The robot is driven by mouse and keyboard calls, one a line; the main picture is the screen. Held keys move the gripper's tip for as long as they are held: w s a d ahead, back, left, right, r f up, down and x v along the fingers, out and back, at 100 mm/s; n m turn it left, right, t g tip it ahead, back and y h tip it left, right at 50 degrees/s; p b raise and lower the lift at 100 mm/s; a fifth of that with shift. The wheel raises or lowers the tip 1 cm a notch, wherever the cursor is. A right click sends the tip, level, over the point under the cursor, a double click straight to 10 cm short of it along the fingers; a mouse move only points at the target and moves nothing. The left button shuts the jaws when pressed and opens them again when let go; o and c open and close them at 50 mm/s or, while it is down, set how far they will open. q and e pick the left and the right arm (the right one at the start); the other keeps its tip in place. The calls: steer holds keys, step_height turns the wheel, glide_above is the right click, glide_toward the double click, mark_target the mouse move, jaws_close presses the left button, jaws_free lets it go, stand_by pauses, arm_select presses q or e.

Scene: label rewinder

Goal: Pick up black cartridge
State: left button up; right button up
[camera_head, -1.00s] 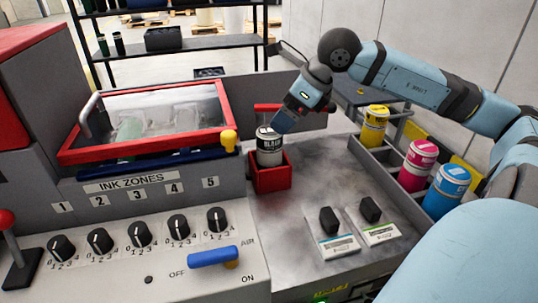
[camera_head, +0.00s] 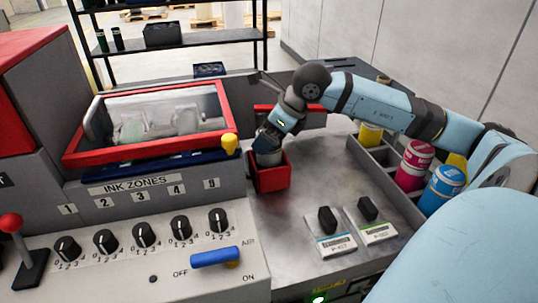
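The black cartridge (camera_head: 268,158) stands in the red square holder (camera_head: 271,180) on the grey metal deck. Only a small part of it shows; my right gripper (camera_head: 268,142) covers its upper part and label. My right gripper reaches down from the right and is at the cartridge's top. Its fingers cannot be made out, so I cannot tell whether they are shut on it. My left gripper is not in view.
A grey tray at the right holds yellow (camera_head: 370,133), magenta (camera_head: 415,165) and cyan (camera_head: 442,188) cartridges; my arm passes over its back. A red-framed window (camera_head: 150,125) and ink-zone panel lie at the left.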

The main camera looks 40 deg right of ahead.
steer(key=c, duration=1.5)
steer(key=shift+r, duration=0.15)
